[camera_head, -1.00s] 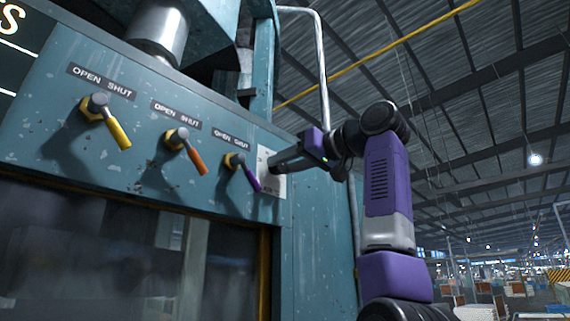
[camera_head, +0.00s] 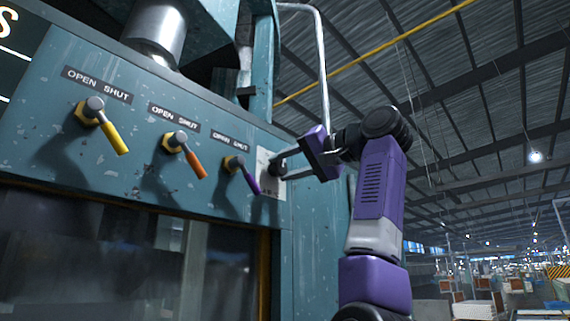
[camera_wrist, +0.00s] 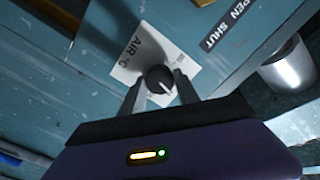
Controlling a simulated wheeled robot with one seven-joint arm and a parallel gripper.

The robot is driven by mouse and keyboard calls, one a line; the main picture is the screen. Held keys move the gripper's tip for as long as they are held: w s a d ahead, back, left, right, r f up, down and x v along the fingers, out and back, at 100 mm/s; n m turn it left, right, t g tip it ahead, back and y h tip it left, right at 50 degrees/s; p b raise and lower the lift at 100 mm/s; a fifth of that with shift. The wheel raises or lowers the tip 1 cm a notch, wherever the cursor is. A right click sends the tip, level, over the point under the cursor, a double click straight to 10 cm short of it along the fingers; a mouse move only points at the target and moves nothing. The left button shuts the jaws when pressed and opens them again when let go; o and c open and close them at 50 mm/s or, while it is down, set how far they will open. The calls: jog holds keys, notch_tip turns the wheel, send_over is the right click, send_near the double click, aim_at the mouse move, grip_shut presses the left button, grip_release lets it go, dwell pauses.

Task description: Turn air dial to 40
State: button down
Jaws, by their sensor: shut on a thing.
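The pointer slants toward the lower right of that view; the scale numbers are too small to read. In the head view my gripper (camera_head: 284,172) reaches in from the right to the dial (camera_head: 277,168) on the blue panel, and the plate (camera_head: 264,181) is partly hidden behind it.
Three levers, yellow (camera_head: 113,138), orange (camera_head: 194,163) and purple (camera_head: 250,182), stand left of the dial under "OPEN SHUT" labels. The purple one is close to my gripper. A vertical pipe (camera_head: 322,70) rises behind the panel. Open space lies to the right.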

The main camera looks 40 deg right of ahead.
jog(key=shift+m, duration=1.3)
jog(key=c, duration=0.9)
grip_release()
jog(key=s+b, duration=0.2)
jog(key=s, duration=0.5)
jog(key=shift+s+d, duration=0.25)
jog(key=shift+s, duration=0.15)
jog(key=shift+f, duration=0.1)
jog(key=shift+s, duration=0.1)
